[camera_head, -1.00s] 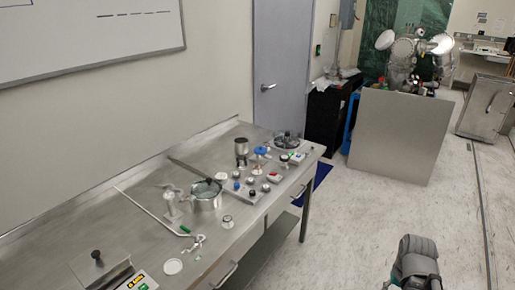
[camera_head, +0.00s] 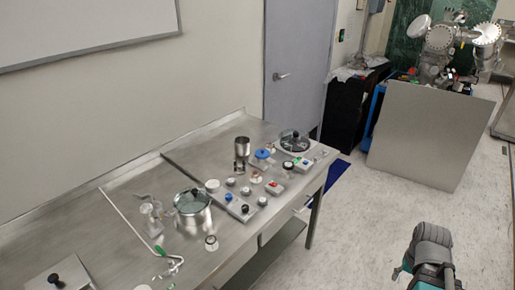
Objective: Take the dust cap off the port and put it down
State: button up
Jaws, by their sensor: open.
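No dust cap can be told for sure at this size. A metal vacuum chamber (camera_head: 436,68) with round flanged ports stands at the back right, behind a large grey panel. One round flange (camera_head: 440,38) faces me, a plain disc (camera_head: 417,27) is at its left and another flange (camera_head: 487,33) at its right. Several small round parts with black, white and blue tops stand on the bench. Part of my arm (camera_head: 430,255), grey and teal, shows at the lower right over the floor, well apart from bench and chamber. My gripper's fingers are not in view.
A long steel bench (camera_head: 225,238) runs along the left wall. It bears a lidded pot (camera_head: 193,208), a metal cup (camera_head: 242,152), a blue-topped part (camera_head: 262,157) and a bent rod. The grey panel (camera_head: 428,133) blocks the chamber's front. Floor (camera_head: 360,230) between is clear.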

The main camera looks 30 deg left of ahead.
aim_at(261, 153)
jog(key=u, duration=0.25)
jog(key=i, duration=0.6)
jog(key=u, duration=0.7)
jog(key=i, duration=0.45)
jog(key=u, duration=0.4)
